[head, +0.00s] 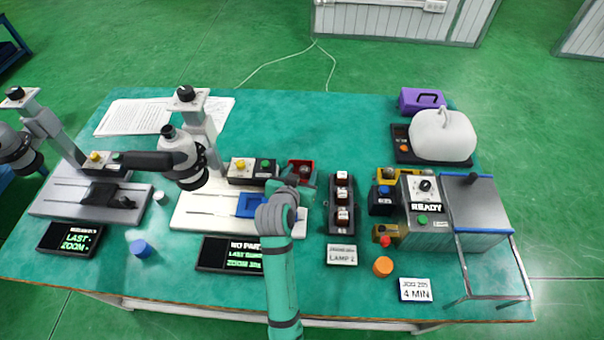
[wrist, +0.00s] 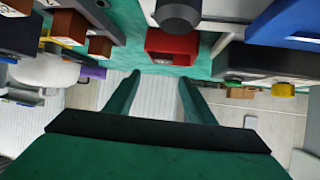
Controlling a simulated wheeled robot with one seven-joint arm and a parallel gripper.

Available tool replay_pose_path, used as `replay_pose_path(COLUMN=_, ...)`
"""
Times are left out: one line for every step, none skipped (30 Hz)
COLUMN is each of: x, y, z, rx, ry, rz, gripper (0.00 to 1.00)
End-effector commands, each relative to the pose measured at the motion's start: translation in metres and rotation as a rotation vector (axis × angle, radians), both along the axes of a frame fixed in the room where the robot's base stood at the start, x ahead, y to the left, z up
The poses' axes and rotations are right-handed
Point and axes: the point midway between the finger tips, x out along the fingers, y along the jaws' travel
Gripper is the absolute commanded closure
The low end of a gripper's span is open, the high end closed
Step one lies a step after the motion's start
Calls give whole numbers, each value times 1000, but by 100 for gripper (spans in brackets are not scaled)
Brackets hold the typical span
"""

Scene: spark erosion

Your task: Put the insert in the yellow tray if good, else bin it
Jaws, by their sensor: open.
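My gripper (head: 300,192) is over the middle of the bench, just in front of a small red open bin (head: 301,168). In the wrist view its two fingers (wrist: 158,90) are spread apart with nothing between them, and the red bin (wrist: 172,45) shows beyond them. A yellow holder (head: 384,173) stands left of the machine marked READY; I cannot tell whether it is the yellow tray. I cannot make out the insert in either view. The blue stage (head: 250,205) of the middle microscope is partly hidden by my arm; the display before it reads NO PART.
Microscopes stand at left and centre (head: 195,130). A lamp block (head: 342,205) is right of my gripper. The READY machine (head: 424,205) has a rail frame (head: 495,262) beside it. A white rounded object (head: 443,135) sits at back right. Bare bench lies at the back centre.

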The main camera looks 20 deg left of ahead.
Motion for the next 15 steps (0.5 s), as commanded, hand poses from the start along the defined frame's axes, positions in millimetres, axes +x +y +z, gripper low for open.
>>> replay_pose_path(x=-10, y=0, z=6, rx=1, ry=-2, rz=2, gripper=51)
replay_pose_path(x=-15, y=-1, z=8, rx=1, ry=-2, rz=1, gripper=51)
replay_pose_path(x=-21, y=-2, z=12, rx=1, ry=-2, rz=1, gripper=51)
replay_pose_path(x=-26, y=-2, z=15, rx=1, ry=-3, rz=1, gripper=51)
replay_pose_path(x=-30, y=-2, z=17, rx=1, ry=-2, rz=1, gripper=51)
replay_pose_path(x=-36, y=-3, z=20, rx=1, ry=-2, rz=1, gripper=51)
replay_pose_path(x=-40, y=-3, z=22, rx=1, ry=-2, rz=2, gripper=51)
replay_pose_path(x=-44, y=-3, z=24, rx=1, ry=-2, rz=2, gripper=51)
replay_pose_path(x=-48, y=-3, z=26, rx=1, ry=-1, rz=1, gripper=51)
replay_pose_path(x=-50, y=-4, z=28, rx=1, ry=-1, rz=1, gripper=51)
replay_pose_path(x=-53, y=-4, z=30, rx=1, ry=-2, rz=1, gripper=51)
replay_pose_path(x=-55, y=-4, z=31, rx=1, ry=-2, rz=1, gripper=51)
replay_pose_path(x=-57, y=-4, z=32, rx=1, ry=-2, rz=1, gripper=51)
replay_pose_path(x=-58, y=-4, z=32, rx=0, ry=-1, rz=0, gripper=51)
replay_pose_path(x=-60, y=-5, z=33, rx=0, ry=-1, rz=0, gripper=51)
